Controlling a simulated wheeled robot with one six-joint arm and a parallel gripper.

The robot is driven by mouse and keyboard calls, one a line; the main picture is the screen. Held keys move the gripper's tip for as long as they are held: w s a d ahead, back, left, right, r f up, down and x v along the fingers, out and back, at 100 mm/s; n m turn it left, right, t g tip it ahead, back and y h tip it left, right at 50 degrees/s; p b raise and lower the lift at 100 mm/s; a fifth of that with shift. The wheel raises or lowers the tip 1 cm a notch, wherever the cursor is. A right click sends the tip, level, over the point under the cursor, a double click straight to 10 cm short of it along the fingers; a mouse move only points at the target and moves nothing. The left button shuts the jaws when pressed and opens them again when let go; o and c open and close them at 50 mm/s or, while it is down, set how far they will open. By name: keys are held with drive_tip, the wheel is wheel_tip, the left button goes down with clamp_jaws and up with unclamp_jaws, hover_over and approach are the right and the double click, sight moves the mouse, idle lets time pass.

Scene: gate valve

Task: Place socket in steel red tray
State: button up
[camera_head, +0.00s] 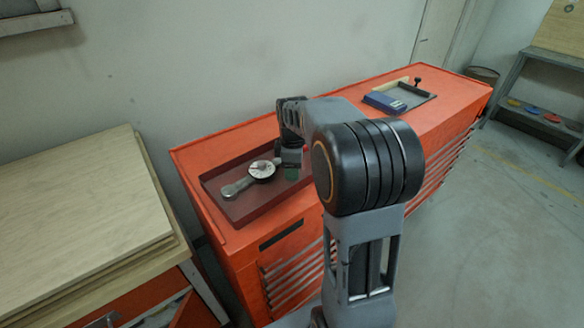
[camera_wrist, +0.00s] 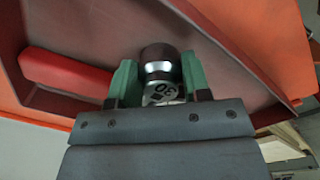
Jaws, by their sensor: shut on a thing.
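The socket (camera_wrist: 161,75) is a dark, shiny metal cylinder with a number marked on its lighter end. It sits between the two green fingers of my gripper (camera_wrist: 160,82) in the wrist view, and the gripper is shut on it. In the head view my gripper (camera_head: 291,173) points down over the right part of the dark red steel tray (camera_head: 250,209). The socket is not clearly visible there. In the wrist view the tray floor (camera_wrist: 125,30) lies behind the socket. I cannot tell whether the socket touches it.
A grey tool with a round dial (camera_head: 262,169) lies in the tray's left half. A red bar-shaped thing (camera_wrist: 65,73) lies near the tray wall. The tray stands on an orange cabinet (camera_head: 445,85). A blue box (camera_head: 384,102) lies farther back, and wooden boards (camera_head: 80,215) are at left.

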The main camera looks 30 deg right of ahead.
drive_tip(key=o, duration=0.6)
drive_tip(key=shift+f, duration=0.2)
drive_tip(key=shift+c, duration=0.2)
drive_tip(key=o, duration=0.5)
drive_tip(key=shift+c, duration=0.2)
drive_tip(key=shift+r, duration=0.1)
wheel_tip(320, 180, up, 12)
drive_tip(key=s+a+f+m+t, duration=0.2)
drive_tip(key=s+a+f+m, duration=0.2)
drive_tip(key=s+m, duration=0.2)
drive_tip(key=s+a+f+m+t, duration=0.1)
drive_tip(key=s+a+f+m, duration=0.4)
drive_tip(key=s, duration=0.5)
drive_tip(key=shift+s+a+m+t+p, duration=0.2)
drive_tip(key=shift+s+m+t+p, duration=0.1)
drive_tip(key=shift+s+m+t, duration=0.15)
drive_tip(key=shift+w, duration=0.1)
